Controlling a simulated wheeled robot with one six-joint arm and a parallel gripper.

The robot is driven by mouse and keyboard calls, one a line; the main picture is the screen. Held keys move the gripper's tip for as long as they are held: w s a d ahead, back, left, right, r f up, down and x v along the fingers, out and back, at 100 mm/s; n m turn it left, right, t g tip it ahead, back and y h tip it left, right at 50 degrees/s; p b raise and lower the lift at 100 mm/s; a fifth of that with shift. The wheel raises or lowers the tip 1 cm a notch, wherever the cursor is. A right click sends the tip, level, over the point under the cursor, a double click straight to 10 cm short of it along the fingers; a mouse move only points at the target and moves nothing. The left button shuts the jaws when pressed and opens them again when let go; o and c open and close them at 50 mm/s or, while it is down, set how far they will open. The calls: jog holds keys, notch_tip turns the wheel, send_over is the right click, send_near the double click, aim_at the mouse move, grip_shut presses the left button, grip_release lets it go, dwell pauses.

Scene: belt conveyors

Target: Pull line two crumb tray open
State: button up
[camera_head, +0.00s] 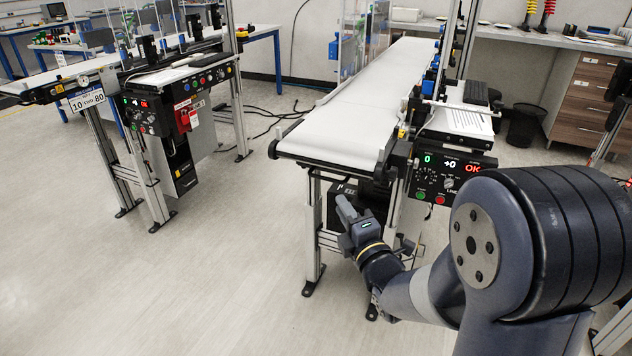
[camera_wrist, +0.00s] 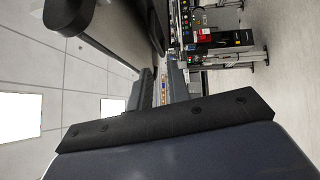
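The nearer conveyor (camera_head: 345,110) has a white belt and a control panel (camera_head: 452,172) reading 0, +0 and a red OK; its label begins "LINE", and the rest is unclear. A dark box front (camera_head: 346,190) with small white marks shows under its near end. I cannot tell whether this is the crumb tray. My gripper (camera_head: 346,208) is just in front of it, below the belt's end, and partly covers it. In the wrist view my gripper (camera_wrist: 161,88) has its fingers apart with nothing seen between them. A dark bar (camera_wrist: 105,48) with a rounded end runs close to one finger.
Metal legs (camera_head: 314,235) stand beside my gripper. A second conveyor line (camera_head: 165,80) with its own panel stands at the left, with a sign reading 10 and 80. Open floor (camera_head: 215,270) lies between and in front. A dark bin (camera_head: 523,125) is at the right.

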aim_at(325, 177)
jog(key=p+x, duration=0.1)
jog(key=x, duration=0.9)
jog(key=shift+w+a+r+p, duration=0.1)
jog(key=shift+w+r+p, duration=0.05)
jog(key=shift+w+p, duration=0.15)
jog(key=shift+c, duration=0.5)
grip_shut()
